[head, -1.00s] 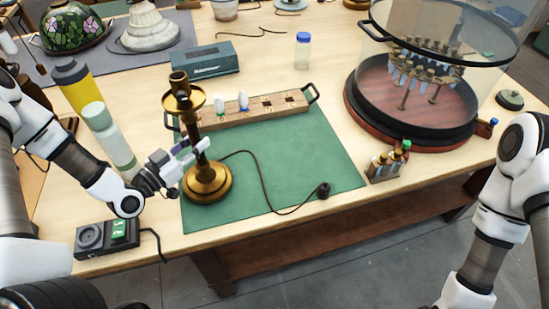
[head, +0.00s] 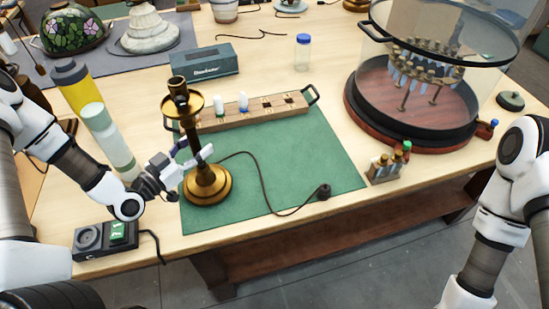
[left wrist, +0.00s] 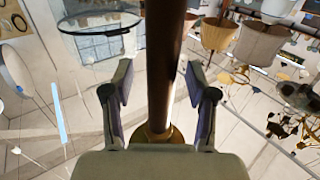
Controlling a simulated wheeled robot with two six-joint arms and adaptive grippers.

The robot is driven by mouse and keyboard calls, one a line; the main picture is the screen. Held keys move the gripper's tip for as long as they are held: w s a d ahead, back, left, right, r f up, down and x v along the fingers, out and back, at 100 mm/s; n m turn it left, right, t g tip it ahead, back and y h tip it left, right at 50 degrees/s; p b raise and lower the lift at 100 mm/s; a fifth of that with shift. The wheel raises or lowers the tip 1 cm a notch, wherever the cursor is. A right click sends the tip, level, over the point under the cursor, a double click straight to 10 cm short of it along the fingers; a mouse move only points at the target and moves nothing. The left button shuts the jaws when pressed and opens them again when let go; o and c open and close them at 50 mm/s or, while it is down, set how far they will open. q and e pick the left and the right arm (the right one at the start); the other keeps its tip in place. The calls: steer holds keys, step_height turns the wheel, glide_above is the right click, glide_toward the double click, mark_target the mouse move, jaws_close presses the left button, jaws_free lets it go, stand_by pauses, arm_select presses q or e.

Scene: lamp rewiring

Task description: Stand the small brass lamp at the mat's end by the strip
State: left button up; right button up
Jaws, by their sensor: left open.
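The small brass lamp (head: 208,184) stands on its round base at the left end of the green mat (head: 290,155), with no shade on it. Its dark cord runs across the mat to a plug (head: 323,191). My left gripper (head: 196,153) is at the lamp's stem, low above the base. In the left wrist view the open fingers (left wrist: 160,88) stand on either side of the stem (left wrist: 163,60), with gaps visible. The wooden strip (head: 265,112), with two white bulbs in it, lies along the mat's back edge behind the lamp. My right gripper is out of view.
A glass-walled round case (head: 418,100) stands at the right. A small bottle holder (head: 385,168) sits by the mat's right edge. A switch box (head: 105,238) and a pale bottle (head: 110,142) are near my left arm. The mat's middle holds only the cord.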

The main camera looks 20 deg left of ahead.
mark_target(186, 121)
arm_select(q)
steer(key=shift+w+a+r, duration=0.1)
steer(key=shift+r, duration=0.35)
step_height(186, 121, up, 7)
steer(key=shift+a+r, duration=0.1)
steer(key=shift+r, duration=0.1)
steer(key=shift+d+r, duration=0.2)
steer(key=shift+r, duration=0.75)
